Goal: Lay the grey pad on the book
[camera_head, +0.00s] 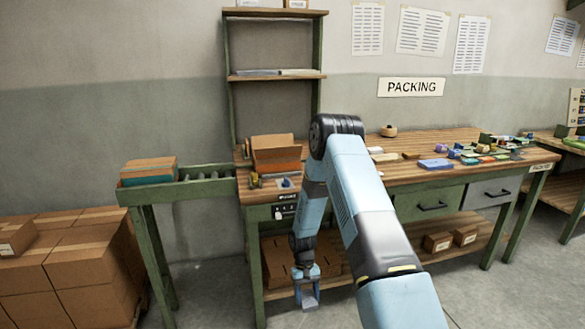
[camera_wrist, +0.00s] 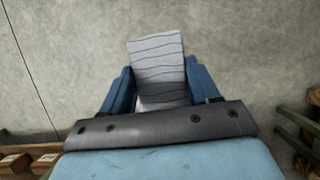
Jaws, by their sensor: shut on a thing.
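My gripper (camera_head: 306,280) hangs low in front of the packing bench, over the floor. It is shut on a grey pad (camera_wrist: 157,58) with dark wavy lines across its face. In the wrist view the pad sits between the two blue fingers and sticks out past their tips. In the head view it is small and its detail is unclear. A flat blue thing (camera_head: 435,164) lies on the bench top to the right of my arm. It may be the book, but I cannot tell for certain. It is well apart from my gripper.
The wooden bench top (camera_head: 400,173) carries many small coloured items at its right. An open cardboard box (camera_head: 276,153) stands at its left end. A roller conveyor (camera_head: 195,180) adjoins on the left. Boxes sit on the lower shelf. Cartons (camera_head: 75,262) are stacked at far left. Open floor lies in front.

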